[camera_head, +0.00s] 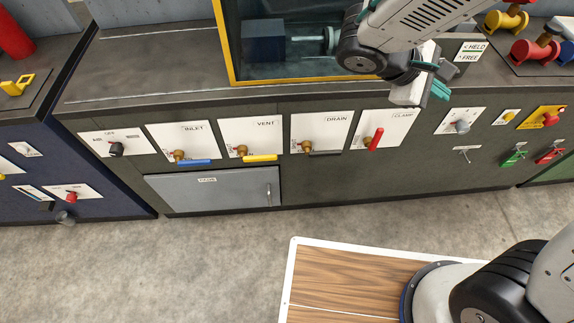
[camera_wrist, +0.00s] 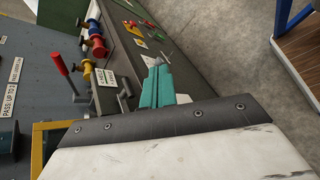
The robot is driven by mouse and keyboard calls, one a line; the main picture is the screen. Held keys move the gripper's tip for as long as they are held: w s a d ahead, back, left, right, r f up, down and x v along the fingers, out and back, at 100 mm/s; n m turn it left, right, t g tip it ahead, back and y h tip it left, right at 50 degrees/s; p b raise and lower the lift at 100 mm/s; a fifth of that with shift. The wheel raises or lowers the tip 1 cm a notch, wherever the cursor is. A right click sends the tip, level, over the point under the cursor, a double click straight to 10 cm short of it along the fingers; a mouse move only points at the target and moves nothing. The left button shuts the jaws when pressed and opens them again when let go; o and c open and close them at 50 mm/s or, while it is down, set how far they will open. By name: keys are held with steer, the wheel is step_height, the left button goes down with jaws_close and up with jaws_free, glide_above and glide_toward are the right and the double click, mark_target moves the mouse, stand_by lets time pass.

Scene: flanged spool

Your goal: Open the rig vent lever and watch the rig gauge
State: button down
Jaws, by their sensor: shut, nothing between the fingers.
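The vent lever (camera_head: 262,157) has a yellow handle. It lies roughly level, pointing right from its brass body, on the white plate marked VENT (camera_head: 268,126) on the dark rig front. My gripper (camera_head: 440,90) is well up and to the right of it, above the counter edge near the clamp plate. Its teal fingers are together with nothing between them. The fingers (camera_wrist: 157,86) also show in the wrist view, over the dark console and away from the vent lever. I cannot make out the rig gauge in either view.
Left of the vent is the blue inlet lever (camera_head: 195,162). To its right are the black drain lever (camera_head: 325,153) and red clamp lever (camera_head: 376,138). A grey door (camera_head: 215,190) lies below. A yellow-framed window (camera_head: 285,78) stands above. The floor (camera_head: 225,250) in front is clear.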

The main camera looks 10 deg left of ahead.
steer(key=w+a+f+n+t+y, duration=0.2)
steer(key=a+f+n+t, duration=0.3)
steer(key=a+f+n, duration=0.4)
steer(key=w+a+f+n+t+y, duration=0.1)
steer(key=w+a+f+n+t, duration=0.3)
steer(key=a+f, duration=0.45)
steer(key=s+a+f+n+t+y, duration=0.1)
steer(key=s+a+f+n+y, duration=0.5)
steer(key=f, duration=0.5)
steer(key=s+a+f+n+t+y, duration=0.1)
steer(key=s+a+f+n+y, duration=0.4)
steer(key=a+f, duration=0.5)
steer(key=s+f+n, duration=0.1)
steer(key=s+n, duration=0.1)
steer(key=s, duration=0.1)
steer(key=shift+y, duration=0.4)
steer(key=shift+f, duration=0.1)
steer(key=x, duration=1)
steer(key=shift+d+r, duration=0.1)
steer(key=shift+r, duration=2)
